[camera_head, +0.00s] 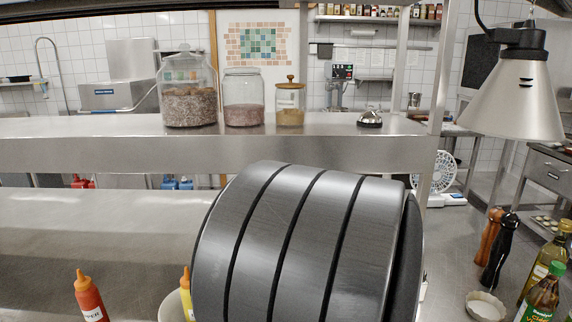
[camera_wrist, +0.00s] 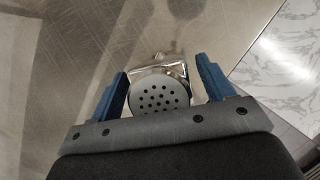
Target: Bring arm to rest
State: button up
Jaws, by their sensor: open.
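My gripper (camera_wrist: 162,66) shows in the wrist view with its two blue fingers apart. A shaker with a round, perforated metal top (camera_wrist: 158,97) stands between or just below the fingers. Its glassy lower body shows past the top. A narrow gap shows on its right side; on the left I cannot tell whether finger and shaker touch. In the head view my own grey arm link fills the lower middle and hides the gripper and the shaker.
A steel shelf (camera_head: 300,152) with jars crosses behind my arm. A heat lamp (camera_head: 514,95) hangs at right. Sauce bottles (camera_head: 90,298) stand lower left. Pepper mills (camera_head: 499,250), a small bowl (camera_head: 485,305) and oil bottles (camera_head: 543,292) stand at right. A marble slab (camera_wrist: 285,45) lies right in the wrist view.

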jog(key=shift+r, duration=1.45)
jog(key=shift+f, duration=0.1)
